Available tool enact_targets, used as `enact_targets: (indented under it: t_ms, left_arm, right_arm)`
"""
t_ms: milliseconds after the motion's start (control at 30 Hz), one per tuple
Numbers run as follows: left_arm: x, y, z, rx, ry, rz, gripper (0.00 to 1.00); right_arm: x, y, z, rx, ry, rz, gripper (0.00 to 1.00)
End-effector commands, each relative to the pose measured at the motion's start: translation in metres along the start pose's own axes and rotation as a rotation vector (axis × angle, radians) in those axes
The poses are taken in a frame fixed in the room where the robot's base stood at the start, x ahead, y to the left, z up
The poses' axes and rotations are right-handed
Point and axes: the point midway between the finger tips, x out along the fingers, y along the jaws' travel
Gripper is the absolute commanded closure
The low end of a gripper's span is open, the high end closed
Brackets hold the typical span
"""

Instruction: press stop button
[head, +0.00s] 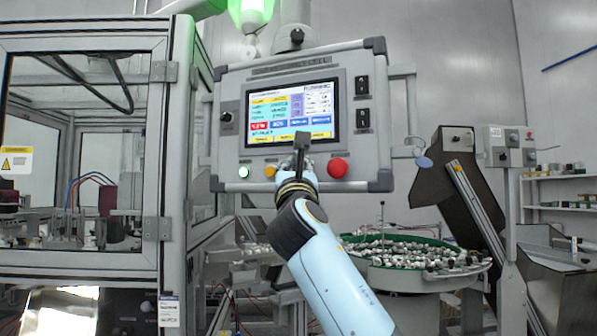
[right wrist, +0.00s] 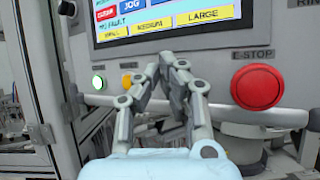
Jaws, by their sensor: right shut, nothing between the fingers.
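The control panel (head: 226,85) has a row of buttons under its lit screen (head: 292,112). A green lit button (head: 243,172) is at the left, a yellow one (head: 270,170) beside it, and a large red button (head: 337,168) at the right. In the right wrist view the red button (right wrist: 257,87) has an E-STOP label above it, and the green button (right wrist: 98,82) glows at left. My right gripper (head: 302,140) is shut and empty in front of the panel, between the yellow and red buttons. Its fingertips (right wrist: 172,60) hide the panel behind them. My left gripper is out of view.
A framed machine enclosure (head: 176,130) stands to the left of the panel. A round green-lined bowl of metal parts (head: 400,280) is below right. A dark chute (head: 440,185) and a grey control box (head: 507,147) stand further right.

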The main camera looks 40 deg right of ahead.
Motion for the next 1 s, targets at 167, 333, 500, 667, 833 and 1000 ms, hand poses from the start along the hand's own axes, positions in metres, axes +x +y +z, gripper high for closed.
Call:
enact_targets:
  t_ms: [167,333,500,667,833,1000]
  left_arm:
    - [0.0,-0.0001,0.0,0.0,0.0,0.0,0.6]
    - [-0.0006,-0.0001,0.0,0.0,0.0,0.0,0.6]
    - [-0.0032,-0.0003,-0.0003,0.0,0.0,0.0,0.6]
    - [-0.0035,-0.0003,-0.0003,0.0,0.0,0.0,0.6]
    - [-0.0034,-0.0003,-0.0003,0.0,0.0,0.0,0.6]
    - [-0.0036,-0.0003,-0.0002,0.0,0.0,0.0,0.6]
  right_arm:
    - [0.0,0.0,0.0,0.0,0.0,0.0,1.0]
    - [0.0009,-0.0004,-0.0002,-0.001,0.0,0.0,1.0]
    - [0.0059,-0.003,-0.0021,-0.001,0.0,0.0,1.0]
    - [0.0074,-0.004,-0.0035,0.0,0.0,0.0,1.0]
    - [0.0072,-0.004,-0.0035,0.0,0.0,0.0,1.0]
    - [0.008,-0.0044,-0.0037,0.0,0.0,0.0,1.0]
